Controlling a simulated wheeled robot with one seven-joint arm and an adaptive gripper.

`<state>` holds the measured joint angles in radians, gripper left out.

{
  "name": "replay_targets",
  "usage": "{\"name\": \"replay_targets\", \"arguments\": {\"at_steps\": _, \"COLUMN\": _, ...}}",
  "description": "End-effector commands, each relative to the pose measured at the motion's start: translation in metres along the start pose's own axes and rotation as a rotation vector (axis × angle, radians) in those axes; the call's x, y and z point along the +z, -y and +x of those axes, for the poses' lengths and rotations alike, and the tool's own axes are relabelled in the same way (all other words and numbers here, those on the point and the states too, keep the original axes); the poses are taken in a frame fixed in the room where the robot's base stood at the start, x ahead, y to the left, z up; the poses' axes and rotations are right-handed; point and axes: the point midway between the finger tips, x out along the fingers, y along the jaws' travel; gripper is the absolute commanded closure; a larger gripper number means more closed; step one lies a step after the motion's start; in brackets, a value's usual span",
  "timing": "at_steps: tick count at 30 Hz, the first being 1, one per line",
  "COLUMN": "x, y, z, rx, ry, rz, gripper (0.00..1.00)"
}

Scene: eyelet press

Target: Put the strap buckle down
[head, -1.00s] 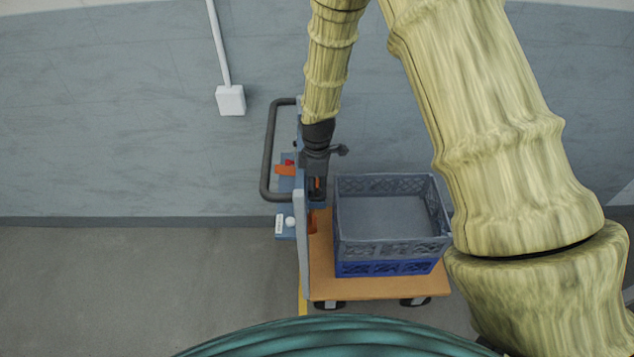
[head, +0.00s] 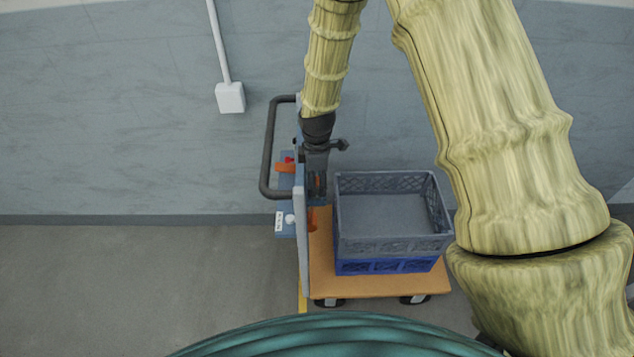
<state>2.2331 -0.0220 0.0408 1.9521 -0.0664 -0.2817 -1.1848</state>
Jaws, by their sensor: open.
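My gripper (head: 317,188) points down just right of the upright blue-grey panel (head: 303,255) of a trolley. It is open, but its fingertips are small and dark here. An orange piece (head: 312,219), perhaps part of the strap or its buckle, hangs at the panel's right face just below my fingers. Another orange strip (head: 284,168) shows left of the panel. The strap buckle itself cannot be made out clearly; my gripper and the panel may hide part of it.
A grey crate (head: 392,246) on a blue crate (head: 385,267) stands close right of my gripper on the trolley's wooden deck (head: 375,289). A dark tubular handle (head: 268,150) and a blue shelf (head: 286,222) are left of the panel. Open floor lies at left.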

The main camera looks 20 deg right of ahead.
Motion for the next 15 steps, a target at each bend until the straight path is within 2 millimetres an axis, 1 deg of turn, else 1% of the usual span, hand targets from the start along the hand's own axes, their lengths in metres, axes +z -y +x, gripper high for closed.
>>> {"name": "replay_targets", "arguments": {"at_steps": 15, "x": 0.000, "y": 0.000, "z": -0.062, "rx": 0.002, "ry": -0.002, "rz": 0.000, "gripper": 0.43}}
